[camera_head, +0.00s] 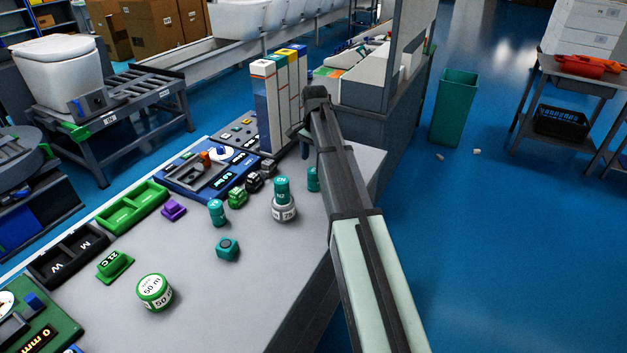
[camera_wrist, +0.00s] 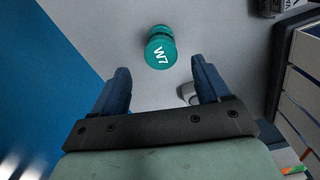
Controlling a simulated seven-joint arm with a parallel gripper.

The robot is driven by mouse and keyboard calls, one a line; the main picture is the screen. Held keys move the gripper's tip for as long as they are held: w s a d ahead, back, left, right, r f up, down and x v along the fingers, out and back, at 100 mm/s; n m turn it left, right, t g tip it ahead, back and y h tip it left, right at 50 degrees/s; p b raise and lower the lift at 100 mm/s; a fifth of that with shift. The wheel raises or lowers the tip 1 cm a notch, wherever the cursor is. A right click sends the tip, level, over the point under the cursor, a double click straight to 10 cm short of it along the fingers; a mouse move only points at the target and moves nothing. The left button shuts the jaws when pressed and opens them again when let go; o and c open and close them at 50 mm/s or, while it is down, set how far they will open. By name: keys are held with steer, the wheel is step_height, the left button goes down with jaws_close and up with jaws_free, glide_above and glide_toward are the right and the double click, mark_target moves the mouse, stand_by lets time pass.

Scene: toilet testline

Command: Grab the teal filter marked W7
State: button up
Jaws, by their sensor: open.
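The teal filter (camera_wrist: 160,50) marked W7 stands on the grey table in the wrist view, just beyond and between my fingertips. My gripper (camera_wrist: 160,72) is open and empty, one blue finger on each side of the gap. In the head view my gripper (camera_head: 303,143) hangs over the table's right part. A teal filter (camera_head: 313,180) stands just below it, partly beside my arm; its marking is not readable there. Other teal filters are a standing one (camera_head: 216,212), one on a grey-white weight (camera_head: 281,190), and one lying down (camera_head: 227,249).
Tall coloured boxes (camera_head: 280,100) stand just behind my gripper. A blue tray (camera_head: 180,178) and small black and green pieces lie to the left. A green-white 50 m roll (camera_head: 154,292) stands at the front. The table's right edge is close to my arm.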

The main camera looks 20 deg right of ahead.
mark_target(313, 170)
steer(key=shift+a+f, duration=0.15)
steer(key=shift+f, duration=2)
steer(key=shift+a+f, duration=0.1)
steer(key=shift+f, duration=2)
steer(key=c, duration=1.2)
steer(key=shift+o, duration=0.2)
steer(key=shift+r, duration=0.15)
